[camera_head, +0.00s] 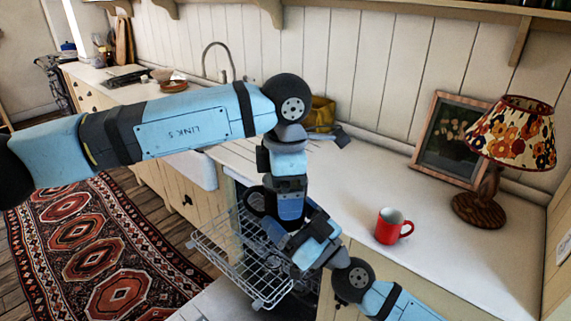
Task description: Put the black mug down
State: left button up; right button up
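A dark, rounded, ring-like shape (255,203) shows just left of my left gripper (288,222), above the dishwasher rack. It may be the black mug or its handle, but I cannot tell for sure. My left arm comes in from the left and bends down, so its gripper hangs over the gap beside the counter. My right gripper (312,246) reaches in from the lower right and overlaps the left one in the picture. The fingers of both are too hidden to tell open from shut.
A wire dishwasher rack (222,248) is pulled out below the grippers. A red mug (388,226) stands upright on the white counter (350,180). A lamp (510,135) and a picture frame (450,140) stand behind it. The counter's middle is clear.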

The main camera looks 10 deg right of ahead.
pick_arm(q)
jog(key=shift+f, duration=0.85)
jog(key=shift+c, duration=0.2)
jog(key=c, duration=1)
pick_arm(e)
jog(key=o, duration=0.8)
jog(key=shift+c, duration=0.2)
jog(key=shift+o, duration=1.2)
